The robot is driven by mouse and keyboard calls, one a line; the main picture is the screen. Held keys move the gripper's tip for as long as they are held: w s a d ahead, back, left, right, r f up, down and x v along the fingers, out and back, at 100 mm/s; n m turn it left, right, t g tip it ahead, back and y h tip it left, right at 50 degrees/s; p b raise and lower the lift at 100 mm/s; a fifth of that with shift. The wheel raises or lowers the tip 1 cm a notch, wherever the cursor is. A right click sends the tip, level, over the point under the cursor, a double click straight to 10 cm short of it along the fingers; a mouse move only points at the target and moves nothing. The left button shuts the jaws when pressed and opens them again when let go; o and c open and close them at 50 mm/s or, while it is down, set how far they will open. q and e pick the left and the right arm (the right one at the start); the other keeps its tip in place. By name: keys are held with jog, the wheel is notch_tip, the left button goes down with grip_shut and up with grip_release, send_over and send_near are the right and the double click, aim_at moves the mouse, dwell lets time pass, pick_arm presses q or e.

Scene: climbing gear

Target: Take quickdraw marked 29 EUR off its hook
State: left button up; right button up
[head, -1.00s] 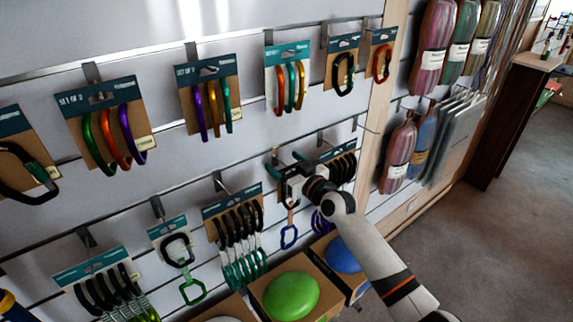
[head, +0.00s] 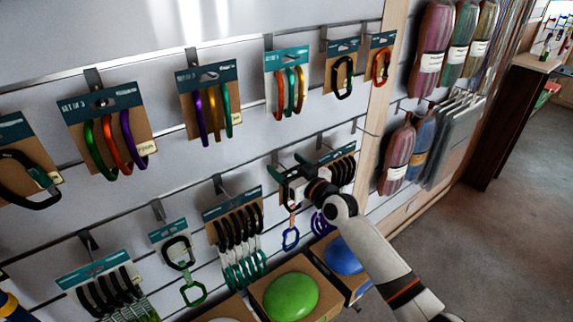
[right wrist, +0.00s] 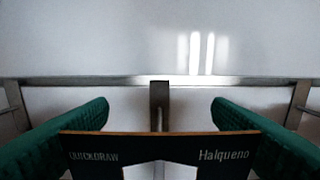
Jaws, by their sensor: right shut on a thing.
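My right gripper (head: 290,180) is at the lower row of the slat wall, shut on a carded quickdraw. Its blue lower carabiner (head: 290,238) hangs below the gripper; most of the card is hidden by the gripper in the head view. In the right wrist view the card's dark top edge (right wrist: 160,146), printed QUICKDRAW and Halqueno, lies between my two green fingers (right wrist: 160,130). A metal hook (right wrist: 159,100) runs from the rail to behind this edge; I cannot tell whether the card still hangs on it. No 29 EUR mark is readable. My left gripper is not in view.
A quickdraw set (head: 238,235) hangs to the left, and another carded set (head: 340,165) is close on the right. A green-topped box (head: 290,296) and a blue-topped one (head: 341,256) stand below. Carabiner cards (head: 288,80) hang above. Open floor (head: 500,220) lies at right.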

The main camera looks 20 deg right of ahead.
aim_at(293, 169)
jog(key=shift+s+d+r, duration=0.1)
jog(key=shift+s, duration=0.15)
jog(key=shift+s, duration=0.1)
jog(key=shift+p+v, duration=0.65)
jog(key=shift+v, duration=0.35)
jog(key=shift+s+r, duration=0.1)
jog(key=shift+r, duration=0.05)
jog(key=shift+s+d+r+p, duration=0.1)
jog(key=shift+s+d+p, duration=0.25)
jog(key=shift+s, duration=0.3)
jog(key=shift+p+v, duration=1.05)
jog(key=shift+v, duration=1.65)
jog(key=shift+r, duration=0.15)
